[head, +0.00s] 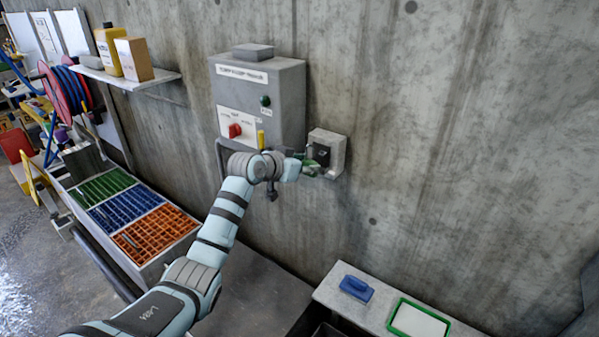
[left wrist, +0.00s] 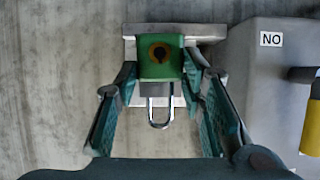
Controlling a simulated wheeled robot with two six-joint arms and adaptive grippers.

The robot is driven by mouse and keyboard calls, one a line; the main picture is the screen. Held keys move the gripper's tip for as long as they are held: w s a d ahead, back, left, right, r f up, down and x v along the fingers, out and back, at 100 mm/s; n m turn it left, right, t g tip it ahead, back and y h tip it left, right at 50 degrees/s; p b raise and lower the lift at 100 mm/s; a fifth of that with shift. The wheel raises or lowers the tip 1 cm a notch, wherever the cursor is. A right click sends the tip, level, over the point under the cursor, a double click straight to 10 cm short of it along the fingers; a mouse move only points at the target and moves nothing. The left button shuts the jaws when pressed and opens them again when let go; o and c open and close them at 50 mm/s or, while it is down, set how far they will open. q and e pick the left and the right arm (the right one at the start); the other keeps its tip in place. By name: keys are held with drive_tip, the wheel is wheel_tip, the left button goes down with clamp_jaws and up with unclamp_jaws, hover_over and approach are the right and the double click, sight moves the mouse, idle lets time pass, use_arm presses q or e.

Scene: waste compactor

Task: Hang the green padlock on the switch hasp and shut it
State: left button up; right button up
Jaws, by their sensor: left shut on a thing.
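The green padlock (left wrist: 160,58) is between my left fingers in the left wrist view, its dark keyhole facing the camera. Its metal shackle (left wrist: 160,118) points toward the bottom of that picture. My left gripper (head: 301,163) is shut on the padlock, in front of a small grey wall box (head: 339,145) with a dark face. A grey wall cabinet (head: 281,84) carries a red rotary switch (head: 235,130) on a white plate, left of my gripper. I cannot make out the hasp or whether the shackle is closed. My right gripper is out of view.
A yellow handle (head: 261,139) sticks out at the cabinet's lower right, close to my left wrist. Sorting bins (head: 154,233) stand lower left. A ledge (head: 335,291) at lower right holds a blue object (head: 356,288) and a green-rimmed tray (head: 418,321). The wall to the right is bare.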

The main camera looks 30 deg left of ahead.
use_arm(q)
drive_tip(key=shift+r, duration=0.1)
idle(0.4)
drive_tip(key=shift+p, duration=0.35)
idle(0.3)
drive_tip(key=shift+p, duration=0.4)
drive_tip(key=shift+p, duration=0.3)
idle(0.3)
drive_tip(key=shift+w+d+b, duration=0.15)
drive_tip(key=shift+w+b, duration=0.7)
drive_tip(key=shift+w, duration=0.2)
drive_tip(key=shift+w+d+b, duration=0.1)
drive_tip(key=shift+w+b, duration=0.7)
drive_tip(key=shift+w, duration=0.25)
